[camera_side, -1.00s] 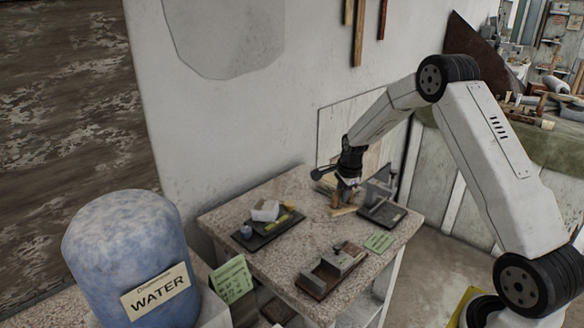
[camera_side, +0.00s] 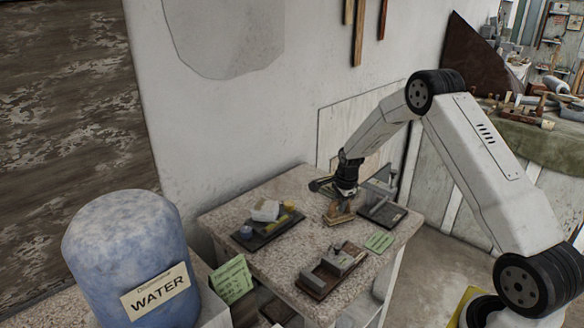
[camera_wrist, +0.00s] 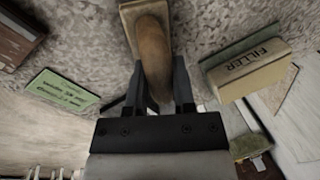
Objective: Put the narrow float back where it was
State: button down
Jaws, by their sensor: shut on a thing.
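The float has a long brown wooden handle (camera_wrist: 153,50) on a narrow pale board (camera_wrist: 131,12). In the wrist view my gripper (camera_wrist: 157,85) has one finger on each side of the handle's near end and is shut on it. In the side view my gripper (camera_side: 346,190) points down over the back of the table, with the float (camera_side: 340,216) just below it. The float is between the dark tray on the left and the black-based metal stand on the right. I cannot tell whether its board touches the table top.
The dark tray (camera_side: 262,240) holds a white block and small items. The black-based metal stand (camera_side: 383,212) is close on the right. A brown wooden holder (camera_side: 313,284) and green card (camera_side: 380,242) are in front. A block marked FILLER (camera_wrist: 252,72) shows in the wrist view.

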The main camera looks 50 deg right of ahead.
jog(key=shift+c, duration=2.2)
grip_release()
jog(key=shift+f, duration=0.15)
notch_tip(320, 180, up, 12)
jog(key=s, duration=0.2)
jog(key=shift+a, duration=0.4)
jog(key=shift+s+a, duration=0.1)
jog(key=s+a+n, duration=1.8)
jog(key=a+n, duration=0.4)
jog(key=a, duration=0.1)
jog(key=shift+s+t+y, duration=0.3)
jog(key=shift+s+y, duration=0.05)
jog(key=shift+y, duration=0.05)
